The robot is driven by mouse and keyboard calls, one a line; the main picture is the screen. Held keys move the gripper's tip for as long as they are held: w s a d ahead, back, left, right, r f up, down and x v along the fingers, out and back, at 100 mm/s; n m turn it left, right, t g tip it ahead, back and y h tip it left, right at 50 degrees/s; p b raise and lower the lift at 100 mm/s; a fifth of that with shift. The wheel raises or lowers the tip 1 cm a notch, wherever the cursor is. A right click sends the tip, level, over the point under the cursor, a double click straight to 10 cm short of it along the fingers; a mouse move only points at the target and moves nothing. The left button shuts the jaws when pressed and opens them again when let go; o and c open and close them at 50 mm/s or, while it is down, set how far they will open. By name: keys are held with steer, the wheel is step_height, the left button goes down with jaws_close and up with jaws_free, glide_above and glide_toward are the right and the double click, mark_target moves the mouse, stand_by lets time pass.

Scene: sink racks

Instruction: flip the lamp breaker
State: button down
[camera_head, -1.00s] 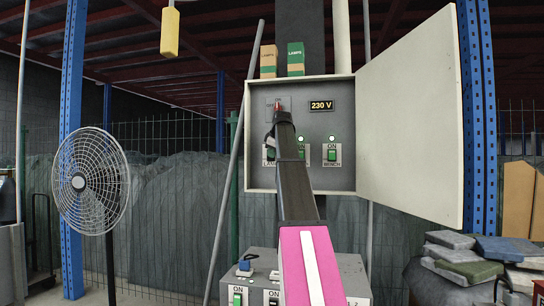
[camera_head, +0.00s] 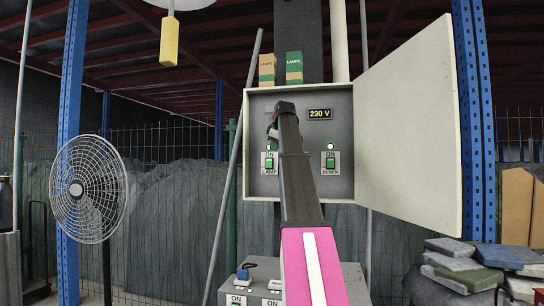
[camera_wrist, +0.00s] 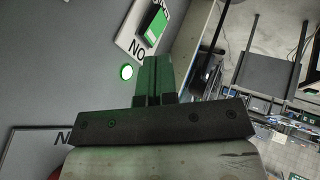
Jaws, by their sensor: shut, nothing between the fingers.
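The open breaker box (camera_head: 348,184) hangs on a post. Its lamp breaker (camera_head: 269,162) is a green rocker on a white plate marked ON and LAMP. My gripper (camera_head: 271,137) is in front of the panel, just above the lamp breaker. In the wrist view its fingers (camera_wrist: 153,62) are together and empty, close to the panel. A green rocker (camera_wrist: 156,25) on an ON plate and a lit green light (camera_wrist: 127,72) show near the fingers; I cannot tell which breaker this is. My arm hides the middle of the panel.
The bench breaker (camera_head: 330,162) is to the right, with a lit green light above. A 230 V display (camera_head: 319,114) is at the upper right. The box door (camera_head: 410,125) stands open to the right. A lower switch box (camera_head: 350,282) and a fan (camera_head: 89,188) are nearby.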

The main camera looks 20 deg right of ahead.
mark_target(270, 162)
steer(key=v, duration=0.3)
steer(key=shift+s+r, duration=0.15)
steer(key=shift+s, duration=0.1)
steer(key=s+a, duration=0.1)
steer(key=s+a+f, duration=0.1)
steer(key=shift+s+a+g, duration=0.2)
steer(key=shift+a+g, duration=0.05)
steer(key=shift+g, duration=0.05)
steer(key=x, duration=0.7)
steer(key=w+d+x, duration=0.1)
steer(key=x, duration=0.3)
steer(key=shift+w+r, duration=0.2)
steer(key=shift+w+d+f, duration=0.15)
steer(key=shift+w+d, duration=0.3)
steer(key=shift+w, duration=0.2)
